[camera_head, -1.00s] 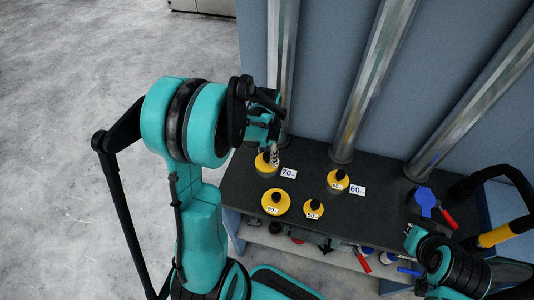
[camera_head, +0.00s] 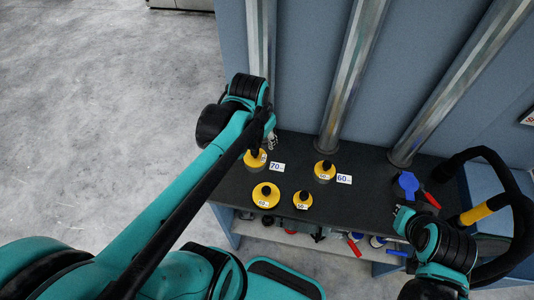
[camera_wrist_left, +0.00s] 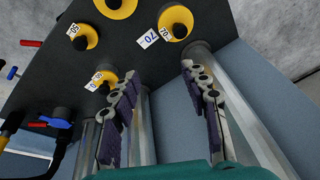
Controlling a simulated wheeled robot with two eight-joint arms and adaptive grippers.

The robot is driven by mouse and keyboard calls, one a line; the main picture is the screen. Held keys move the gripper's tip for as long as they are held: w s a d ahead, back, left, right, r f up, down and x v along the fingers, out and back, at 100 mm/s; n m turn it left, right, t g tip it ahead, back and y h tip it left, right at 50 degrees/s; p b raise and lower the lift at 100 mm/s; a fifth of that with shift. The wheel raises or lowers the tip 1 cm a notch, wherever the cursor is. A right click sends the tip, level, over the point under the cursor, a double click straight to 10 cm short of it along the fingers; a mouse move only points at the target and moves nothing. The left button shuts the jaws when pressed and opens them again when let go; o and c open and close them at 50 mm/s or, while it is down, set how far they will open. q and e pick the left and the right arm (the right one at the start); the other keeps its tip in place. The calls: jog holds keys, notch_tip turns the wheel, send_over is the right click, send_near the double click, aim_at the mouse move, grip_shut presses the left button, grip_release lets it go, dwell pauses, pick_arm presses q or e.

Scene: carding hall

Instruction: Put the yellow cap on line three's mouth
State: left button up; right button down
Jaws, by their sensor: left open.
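Several yellow caps with black knobs sit on the dark bench top. One is beside the 70 tag (camera_head: 277,167): this cap (camera_head: 255,160) is at the back left and also shows in the left wrist view (camera_wrist_left: 175,20). Another cap (camera_head: 325,172) is by the 60 tag. A wide cap (camera_head: 266,195) and a small cap (camera_head: 303,200) are in front. My left gripper (camera_head: 270,140) is just behind and right of the 70 cap, open and empty; its fingers (camera_wrist_left: 160,75) are apart in the wrist view. My right gripper (camera_head: 403,215) is at the bench's right; its jaws are unclear.
Three metal pipes, left (camera_head: 261,45), middle (camera_head: 352,75) and right (camera_head: 455,90), rise behind the bench (camera_head: 372,205). A blue part (camera_head: 408,183) and a red-handled tool (camera_head: 432,200) lie at the right. A shelf below holds small items. Open floor lies to the left.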

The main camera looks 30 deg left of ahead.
pick_arm(q)
jog(key=s+d+n+t, duration=0.2)
jog(key=s+d+t, duration=0.1)
jog(key=s, duration=0.3)
jog(key=shift+d+r+t, duration=0.4)
jog(key=shift+d, duration=0.5)
jog(key=shift+f, duration=0.15)
notch_tip(320, 180, down, 11)
jog(key=b, duration=1.1)
jog(key=shift+r, duration=0.25)
